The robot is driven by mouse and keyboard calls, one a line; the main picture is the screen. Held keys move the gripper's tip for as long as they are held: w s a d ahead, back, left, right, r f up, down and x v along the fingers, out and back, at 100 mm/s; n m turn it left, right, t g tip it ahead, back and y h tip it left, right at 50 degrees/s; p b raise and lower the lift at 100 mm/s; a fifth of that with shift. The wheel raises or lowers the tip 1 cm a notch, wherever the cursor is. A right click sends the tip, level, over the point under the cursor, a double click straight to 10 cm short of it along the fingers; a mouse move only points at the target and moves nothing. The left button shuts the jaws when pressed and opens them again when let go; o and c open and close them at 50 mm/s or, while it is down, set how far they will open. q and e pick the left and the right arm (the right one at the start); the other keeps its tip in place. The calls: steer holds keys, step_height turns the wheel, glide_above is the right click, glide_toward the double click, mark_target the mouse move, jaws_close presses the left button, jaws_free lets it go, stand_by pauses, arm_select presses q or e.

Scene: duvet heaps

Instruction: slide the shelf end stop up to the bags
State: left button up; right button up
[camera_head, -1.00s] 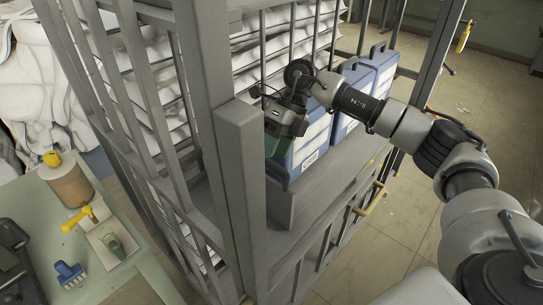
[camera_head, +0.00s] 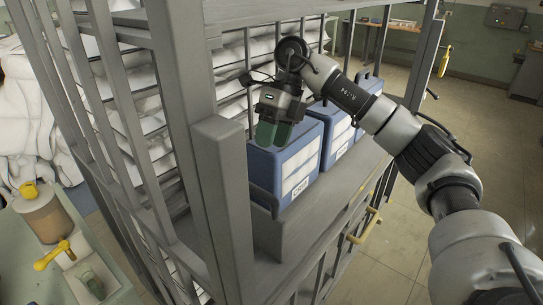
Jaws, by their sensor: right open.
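A row of blue bags with white side panels stands on the grey shelf (camera_head: 335,205) in the barred rack; the nearest bag (camera_head: 296,172) carries a small label. The shelf end stop (camera_head: 267,232) is a grey upright plate with a dark handle loop, standing at the near end of the row. It looks close against the nearest bag, but I cannot tell whether they touch. My right gripper (camera_head: 272,134) has green fingertips pointing down, is open and empty, and hangs over the nearest bag, above the end stop. My left gripper is not in view.
A thick grey rack post (camera_head: 228,190) stands just left of the end stop. White bedding is heaped on the left. A pale green table (camera_head: 25,265) holds a brown jar (camera_head: 45,217) and a yellow-handled tool (camera_head: 55,254). Open floor lies to the right.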

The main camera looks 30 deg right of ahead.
mark_target(259, 188)
steer(key=a+f+h, duration=0.1)
steer(key=f, duration=0.2)
steer(key=s+a+f+h, duration=0.1)
steer(key=a+f, duration=0.1)
steer(key=f, duration=0.1)
steer(key=s+a+f+t, duration=0.1)
steer(key=f, duration=0.2)
steer(key=shift+s+a+f+h+p, duration=0.15)
steer(key=shift+a+f+h+p, duration=0.15)
steer(key=shift+a+f+h, duration=0.1)
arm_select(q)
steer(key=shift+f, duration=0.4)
arm_select(e)
steer(key=shift+r, duration=0.1)
steer(key=shift+c, duration=0.2)
jaws_close()
